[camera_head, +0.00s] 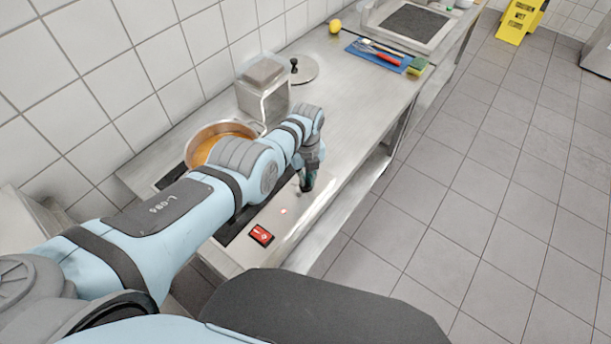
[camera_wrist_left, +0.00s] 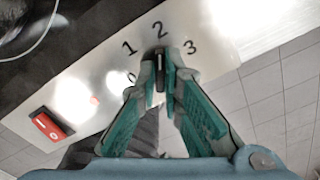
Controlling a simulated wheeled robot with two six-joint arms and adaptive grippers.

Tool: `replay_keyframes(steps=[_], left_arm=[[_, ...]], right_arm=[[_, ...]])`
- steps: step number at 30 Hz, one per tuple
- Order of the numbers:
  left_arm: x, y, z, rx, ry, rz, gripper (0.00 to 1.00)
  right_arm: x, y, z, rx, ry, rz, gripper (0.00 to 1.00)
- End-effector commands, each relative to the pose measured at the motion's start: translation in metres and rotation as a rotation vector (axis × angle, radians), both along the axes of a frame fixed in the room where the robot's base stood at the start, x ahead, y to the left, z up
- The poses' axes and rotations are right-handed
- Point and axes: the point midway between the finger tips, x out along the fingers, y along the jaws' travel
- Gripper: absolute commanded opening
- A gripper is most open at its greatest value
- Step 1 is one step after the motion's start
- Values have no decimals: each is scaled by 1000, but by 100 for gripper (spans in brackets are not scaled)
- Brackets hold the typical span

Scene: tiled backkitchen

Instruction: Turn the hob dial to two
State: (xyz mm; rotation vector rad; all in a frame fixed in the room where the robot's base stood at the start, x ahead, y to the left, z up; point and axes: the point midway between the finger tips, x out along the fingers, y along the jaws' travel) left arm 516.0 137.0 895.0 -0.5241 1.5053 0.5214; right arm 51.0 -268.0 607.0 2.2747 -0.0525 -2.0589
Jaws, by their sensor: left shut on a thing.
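The hob's steel front panel (camera_head: 297,221) shows beside the black hob. In the left wrist view the dial (camera_wrist_left: 160,60) is a small dark knob, mostly hidden by the fingertips. Printed numbers 0, 1, 2 (camera_wrist_left: 160,30) and 3 run in an arc around it, and 2 lies straight beyond the knob. My left gripper (camera_wrist_left: 161,70) is shut on the dial, one teal finger on each side. In the head view this gripper (camera_head: 307,184) reaches down to the panel, and its wrist hides the dial. My right gripper is not in view.
A red switch (camera_head: 261,235) and a small red light (camera_head: 283,211) sit on the panel nearer me. A pot of orange food (camera_head: 203,152) stands on the hob behind my left arm. A metal container (camera_head: 263,103) and a round lid (camera_head: 305,72) stand farther along the counter.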

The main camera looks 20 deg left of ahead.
Motion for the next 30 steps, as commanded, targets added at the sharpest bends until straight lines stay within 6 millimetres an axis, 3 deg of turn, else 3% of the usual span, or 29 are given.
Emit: replay_keyframes(steps=[1,2,5,15,20,24,30], left_arm=[[-3,-2,-3,-2,10,-1,0],[-4,-2,-3,-3,10,-1,11],[-3,-1,-2,-3,8,0,27],[-1,0,0,0,4,1,28],[1,-1,11,0,0,1,28],[-1,0,33,-2,-1,2,28],[-1,-1,94,-1,2,0,28]], right_arm=[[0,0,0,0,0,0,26],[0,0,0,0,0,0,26],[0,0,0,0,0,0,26],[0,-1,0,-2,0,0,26],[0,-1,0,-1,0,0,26],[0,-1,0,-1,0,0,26],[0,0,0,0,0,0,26]])
